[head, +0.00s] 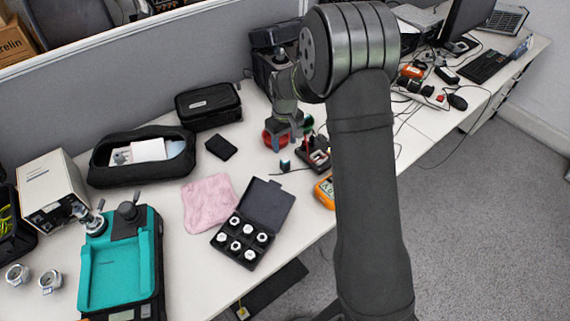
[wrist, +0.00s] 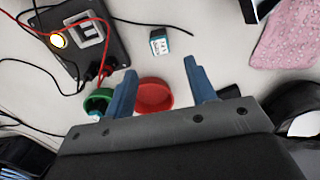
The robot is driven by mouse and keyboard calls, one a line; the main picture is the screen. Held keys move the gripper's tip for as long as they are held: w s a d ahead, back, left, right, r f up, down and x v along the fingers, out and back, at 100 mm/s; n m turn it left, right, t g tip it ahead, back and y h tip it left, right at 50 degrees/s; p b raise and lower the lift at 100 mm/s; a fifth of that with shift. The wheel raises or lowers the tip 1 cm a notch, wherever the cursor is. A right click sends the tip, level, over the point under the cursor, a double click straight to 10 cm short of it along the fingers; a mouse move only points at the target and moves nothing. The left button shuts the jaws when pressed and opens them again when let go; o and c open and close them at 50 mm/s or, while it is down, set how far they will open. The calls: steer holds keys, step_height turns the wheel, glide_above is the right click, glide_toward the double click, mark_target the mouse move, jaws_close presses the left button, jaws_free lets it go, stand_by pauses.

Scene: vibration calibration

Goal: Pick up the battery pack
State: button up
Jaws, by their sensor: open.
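A small block with a dark teal end and a white printed label, which looks like the battery pack, lies on the white table in the wrist view (wrist: 159,42). It also shows in the head view (head: 285,165), with a dark lead beside it. My gripper (wrist: 160,68) has its two blue fingers apart with nothing between them. In the wrist view the battery pack is just beyond the fingertips, roughly centred between them. In the head view my gripper (head: 285,142) is above the table behind the battery pack, apart from it.
A black device with red and black leads (wrist: 82,32) sits close by. A red round dish (wrist: 153,95) and a green one (wrist: 98,101) are near the fingers. A pink cloth (head: 208,203) and an open black case of weights (head: 222,240) lie towards the front.

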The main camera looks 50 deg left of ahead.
mark_target(285, 159)
steer(key=f, duration=1)
steer(key=shift+d+f, duration=0.2)
steer(key=shift+f, duration=0.05)
steer(key=c, duration=1.1)
